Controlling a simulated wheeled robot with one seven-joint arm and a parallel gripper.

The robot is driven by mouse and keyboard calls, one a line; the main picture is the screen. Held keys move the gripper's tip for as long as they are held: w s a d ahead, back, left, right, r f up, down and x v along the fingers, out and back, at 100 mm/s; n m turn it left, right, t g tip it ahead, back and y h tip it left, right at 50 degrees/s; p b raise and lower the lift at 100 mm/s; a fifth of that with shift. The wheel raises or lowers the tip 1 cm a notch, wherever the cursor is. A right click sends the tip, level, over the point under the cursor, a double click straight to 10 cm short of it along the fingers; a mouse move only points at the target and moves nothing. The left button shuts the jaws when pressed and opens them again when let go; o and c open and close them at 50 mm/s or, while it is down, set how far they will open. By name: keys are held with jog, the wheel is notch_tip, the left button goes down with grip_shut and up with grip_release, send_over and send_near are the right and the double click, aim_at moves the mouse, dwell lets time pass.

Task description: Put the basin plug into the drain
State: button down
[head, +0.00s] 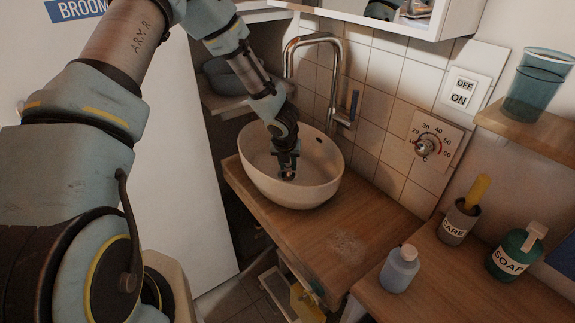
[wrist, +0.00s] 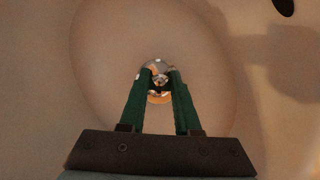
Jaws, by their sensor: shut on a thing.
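The cream oval basin (head: 250,175) stands on a wooden counter. My gripper (head: 288,174) reaches down into it from above, with its fingertips low over the basin floor. In the wrist view my gripper (wrist: 160,86) has its two green fingers shut on a small shiny metal piece, the basin plug (wrist: 159,68). The plug sits between the fingertips, above the middle of the basin (wrist: 105,55). The drain cannot be told apart from the plug and fingers here. I cannot tell whether the plug touches the basin floor.
A tall chrome tap (head: 287,50) arches over the back of the basin. A blue bottle (head: 399,270), a brush holder (head: 458,222) and a green soap bottle (head: 514,255) stand on the right counter. The wooden counter (head: 340,245) in front of the basin is clear.

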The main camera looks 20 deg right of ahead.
jog(key=c, duration=0.6)
grip_release()
jog(key=shift+f, duration=0.1)
jog(key=v, duration=1.2)
